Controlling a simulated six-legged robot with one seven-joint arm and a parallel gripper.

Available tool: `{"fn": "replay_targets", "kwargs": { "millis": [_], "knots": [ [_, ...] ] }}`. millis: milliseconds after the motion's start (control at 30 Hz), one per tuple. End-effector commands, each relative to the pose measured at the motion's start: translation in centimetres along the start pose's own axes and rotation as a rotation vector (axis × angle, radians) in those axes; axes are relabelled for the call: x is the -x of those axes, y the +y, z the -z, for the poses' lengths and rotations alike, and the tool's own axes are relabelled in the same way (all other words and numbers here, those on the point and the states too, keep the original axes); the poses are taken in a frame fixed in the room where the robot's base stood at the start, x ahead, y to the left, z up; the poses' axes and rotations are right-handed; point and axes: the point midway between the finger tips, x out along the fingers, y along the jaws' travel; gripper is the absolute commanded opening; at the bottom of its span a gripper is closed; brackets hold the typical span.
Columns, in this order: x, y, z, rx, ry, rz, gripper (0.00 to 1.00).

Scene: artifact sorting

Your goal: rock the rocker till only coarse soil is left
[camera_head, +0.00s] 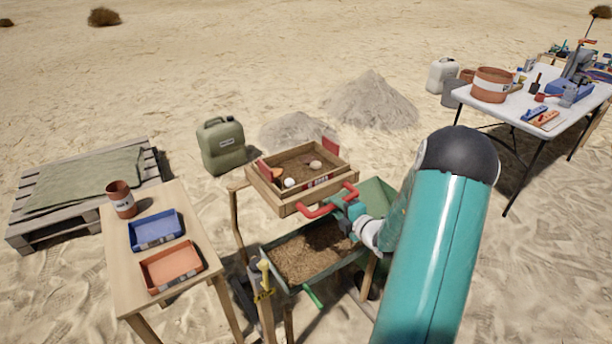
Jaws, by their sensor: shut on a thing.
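The rocker (262,192) is a wooden sieve box on a wooden stand, near the middle of the head view. Brown soil (297,168) lies in it, with a few pale round pieces and an orange-brown piece on top. A red handle (318,212) is fixed to its front right side. My gripper (347,208) is shut on this red handle, with my arm coming in from the right. Below the box, a green tray (372,192) holds more brown soil (312,250). The box looks slightly tilted. The fingertips are small and partly hidden by the handle.
A small wooden table (120,255) at left holds a blue tray (172,226), an orange tray (190,262) and a brown cup (121,198). A green jerrycan (221,145) and grey soil piles (372,100) stand behind. A white table (455,93) with tools is at right.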

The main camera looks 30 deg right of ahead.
Motion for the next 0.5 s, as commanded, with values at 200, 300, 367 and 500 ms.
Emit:
{"fn": "replay_targets", "kwargs": {
  "millis": [200, 300, 367, 500],
  "knots": [
    [1.4, -1.2, -0.1, -0.011, -0.007, 0.025, 0.06],
    [1.8, -1.3, -0.1, -0.010, -0.007, 0.025, 0.05],
    [2.1, -1.4, -0.1, -0.011, -0.008, 0.025, 0.04],
    [2.7, -1.5, -0.1, -0.011, -0.007, 0.025, 0.01]
  ]
}}
